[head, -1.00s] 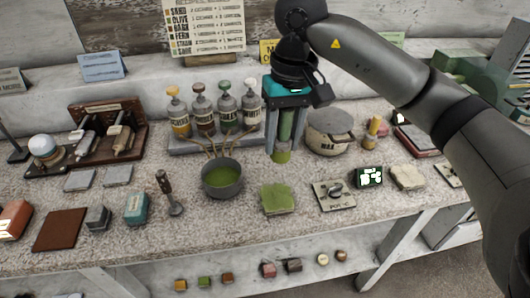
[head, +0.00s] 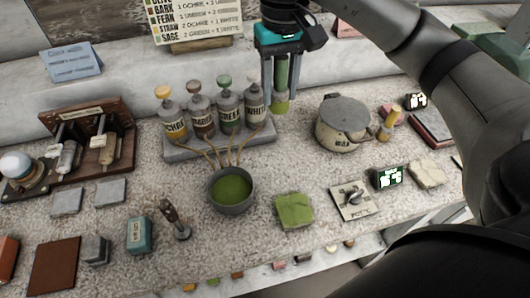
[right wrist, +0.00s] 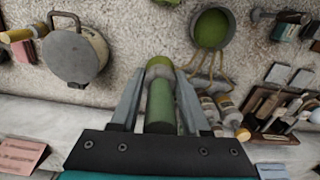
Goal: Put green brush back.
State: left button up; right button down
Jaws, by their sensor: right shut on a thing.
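My right gripper (head: 281,98) is shut on the green brush (head: 281,72), which hangs upright with its lighter green end down. In the head view it shows just right of the bottle marked white (head: 256,102), above the back of the bench. In the right wrist view the green brush (right wrist: 161,102) is between the two fingers (right wrist: 160,85), its tip towards the bench. The brush looks clear of the bench. My left gripper is not in view.
Several pump bottles stand on a grey tray (head: 205,150) behind a pot of green paint (head: 232,188). A lidded pot (head: 343,125) and a yellow-handled tool (head: 389,125) stand to the right. A green block (head: 294,211) lies in front, with bare bench around it.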

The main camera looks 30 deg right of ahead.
jog(key=shift+w+f, duration=0.1)
jog(key=shift+f, duration=0.05)
notch_tip(320, 180, down, 15)
jog(key=shift+r+b, duration=0.2)
jog(key=shift+b, duration=0.95)
jog(key=shift+f+b, duration=0.3)
jog(key=shift+f, duration=2.2)
jog(key=shift+f, duration=0.15)
jog(key=shift+c, duration=1.9)
grip_release()
